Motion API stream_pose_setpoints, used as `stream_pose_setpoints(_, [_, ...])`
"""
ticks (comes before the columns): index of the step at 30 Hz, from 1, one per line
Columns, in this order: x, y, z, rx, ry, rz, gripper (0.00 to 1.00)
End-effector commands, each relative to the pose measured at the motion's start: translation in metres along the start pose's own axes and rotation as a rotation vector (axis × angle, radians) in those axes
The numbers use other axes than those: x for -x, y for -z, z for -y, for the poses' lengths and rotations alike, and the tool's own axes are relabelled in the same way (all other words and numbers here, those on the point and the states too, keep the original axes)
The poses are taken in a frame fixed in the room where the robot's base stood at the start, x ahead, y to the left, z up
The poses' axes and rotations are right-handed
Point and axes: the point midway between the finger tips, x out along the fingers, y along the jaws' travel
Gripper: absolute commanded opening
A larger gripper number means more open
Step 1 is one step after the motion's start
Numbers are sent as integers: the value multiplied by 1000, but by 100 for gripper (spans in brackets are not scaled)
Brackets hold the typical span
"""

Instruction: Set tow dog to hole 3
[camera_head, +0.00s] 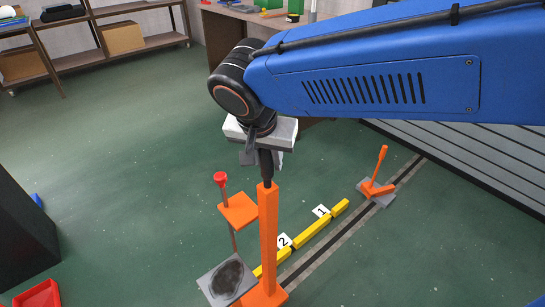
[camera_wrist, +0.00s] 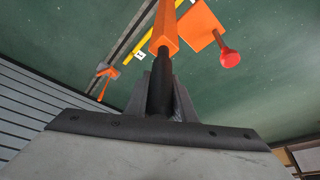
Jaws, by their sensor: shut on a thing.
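My gripper (camera_head: 262,160) points down and is shut on the black grip at the top of a tall orange post (camera_head: 268,235). The post stands upright in the head view, with an orange foot at the floor. In the wrist view the black grip (camera_wrist: 160,88) sits between my fingers, with the orange post (camera_wrist: 165,32) beyond it. I cannot tell for sure which orange part is the tow dog. Yellow bars (camera_head: 312,235) run along the floor with tags 1 (camera_head: 321,211) and 2 (camera_head: 284,240). No tag 3 is visible.
A red knob (camera_head: 221,179) stands on an orange plate (camera_head: 239,210) left of the post. A grey plate with a dark patch (camera_head: 227,280) is in front. An orange lever (camera_head: 380,165) stands farther right by a dark floor strip.

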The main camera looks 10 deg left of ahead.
Motion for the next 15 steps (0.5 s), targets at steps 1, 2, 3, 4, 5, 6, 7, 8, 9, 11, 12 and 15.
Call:
stream_pose_setpoints(1, [0, 0, 0, 0, 1, 0, 0])
stream_pose_setpoints(2, [0, 0, 0, 0, 1, 0, 0])
stream_pose_setpoints(3, [0, 0, 0, 0, 1, 0, 0])
stream_pose_setpoints(4, [0, 0, 0, 0, 1, 0, 0])
stream_pose_setpoints(5, [0, 0, 0, 0, 2, 0, 0])
stream_pose_setpoints(6, [0, 0, 0, 0, 2, 0, 0])
stream_pose_setpoints(7, [0, 0, 0, 0, 2, 0, 30])
stream_pose_setpoints(8, [0, 0, 0, 0, 1, 0, 38])
stream_pose_setpoints(9, [0, 0, 0, 0, 1, 0, 42])
stream_pose_setpoints(11, [0, 0, 0, 0, 1, 0, 42])
stream_pose_setpoints(12, [0, 0, 0, 0, 1, 0, 42])
stream_pose_setpoints(15, [0, 0, 0, 0, 1, 0, 42])
